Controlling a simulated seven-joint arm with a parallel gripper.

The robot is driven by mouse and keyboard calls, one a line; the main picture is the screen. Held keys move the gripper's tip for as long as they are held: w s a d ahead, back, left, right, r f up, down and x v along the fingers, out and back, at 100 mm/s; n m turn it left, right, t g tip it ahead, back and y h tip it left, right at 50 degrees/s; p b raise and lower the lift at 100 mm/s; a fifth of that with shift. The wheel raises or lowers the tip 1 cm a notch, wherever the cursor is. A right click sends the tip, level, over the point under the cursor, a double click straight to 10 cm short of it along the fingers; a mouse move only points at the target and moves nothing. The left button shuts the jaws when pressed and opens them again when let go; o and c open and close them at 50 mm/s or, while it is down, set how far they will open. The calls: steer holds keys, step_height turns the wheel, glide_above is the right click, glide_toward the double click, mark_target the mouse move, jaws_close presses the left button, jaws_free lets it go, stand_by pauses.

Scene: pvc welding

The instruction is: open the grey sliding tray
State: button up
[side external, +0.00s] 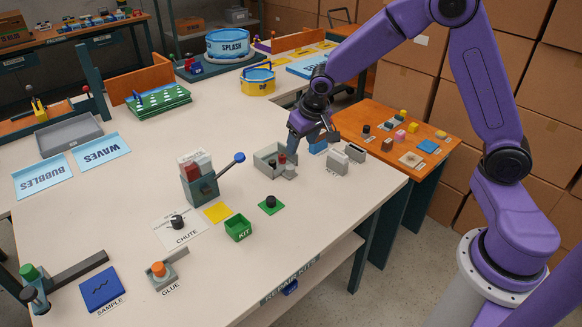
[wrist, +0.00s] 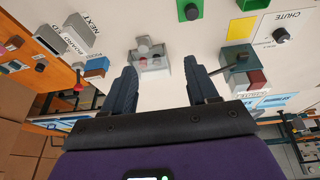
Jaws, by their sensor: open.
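A small grey box-like tray (side external: 264,163) sits on the white table near its right side, with a red piece and a dark piece showing at it and a light grey knob-like part at its front right. It also shows in the wrist view (wrist: 154,62), ahead of my fingertips and between their lines. My gripper (side external: 306,143) is above and just right of this tray in the side view, pointing down. In the wrist view my gripper (wrist: 160,72) is open with nothing between its fingers. I cannot tell its exact height above the tray.
A larger grey open tray (side external: 70,135) is at the far left. Light grey blocks (side external: 346,158) stand right of my gripper. A blue-lever device (side external: 200,185), green KIT box (side external: 238,228) and green pad with black knob (side external: 271,204) are nearby.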

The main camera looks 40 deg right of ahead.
mark_target(291, 168)
steer(key=w+d+f+m, duration=0.3)
steer(key=w+d+f, duration=0.1)
steer(key=w+d, duration=0.15)
steer(key=shift+h, duration=0.3)
steer(key=x, duration=1.7)
steer(key=shift+w+a+r, duration=0.1)
steer(key=shift+w+r, duration=0.1)
steer(key=shift+w, duration=0.15)
